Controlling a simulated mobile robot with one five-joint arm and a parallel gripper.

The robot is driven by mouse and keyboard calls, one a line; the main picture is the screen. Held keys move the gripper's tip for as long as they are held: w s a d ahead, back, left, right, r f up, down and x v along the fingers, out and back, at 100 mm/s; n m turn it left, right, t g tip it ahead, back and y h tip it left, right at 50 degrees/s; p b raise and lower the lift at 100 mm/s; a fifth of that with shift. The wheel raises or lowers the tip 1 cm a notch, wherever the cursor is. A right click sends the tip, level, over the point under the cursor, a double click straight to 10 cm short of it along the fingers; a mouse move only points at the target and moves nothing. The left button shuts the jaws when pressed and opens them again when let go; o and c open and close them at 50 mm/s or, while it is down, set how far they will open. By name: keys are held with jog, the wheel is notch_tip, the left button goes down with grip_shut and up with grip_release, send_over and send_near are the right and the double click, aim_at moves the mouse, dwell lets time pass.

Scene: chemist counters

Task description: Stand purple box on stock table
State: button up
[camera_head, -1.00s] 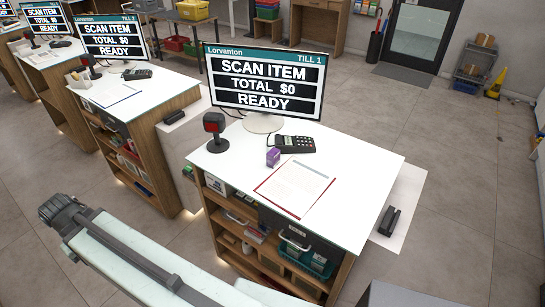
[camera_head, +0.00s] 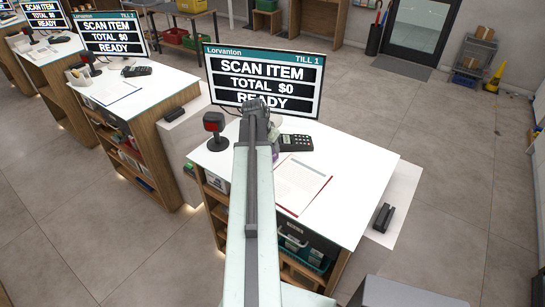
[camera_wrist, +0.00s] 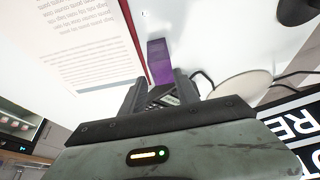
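The purple box (camera_wrist: 159,60) stands on the white top of the till counter (camera_head: 355,185). In the wrist view it is just beyond my gripper (camera_wrist: 160,88), roughly in line with the gap between the fingers. The fingers are apart, with nothing seen held between them. I cannot tell whether they touch the box. In the head view my arm hides most or all of the box. A table with coloured bins (camera_head: 205,14) is at the back; I cannot tell whether it is the stock table.
On the counter are the till screen (camera_head: 264,82), a scanner (camera_head: 215,130), a card terminal (camera_head: 295,142) and a clipboard with paper (camera_head: 302,182). Other till counters (camera_head: 140,90) stand to the left. The floor (camera_head: 430,150) to the right is open.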

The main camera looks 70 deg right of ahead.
aim_at(274, 154)
jog(key=shift+b+x, duration=0.55)
jog(key=shift+x, duration=0.4)
jog(key=shift+w+d+f, duration=0.1)
jog(key=shift+f, duration=0.15)
jog(key=b+x, duration=0.5)
jog(key=shift+w+f, duration=0.1)
jog(key=shift+f, duration=0.1)
jog(key=shift+r, duration=0.25)
grip_shut()
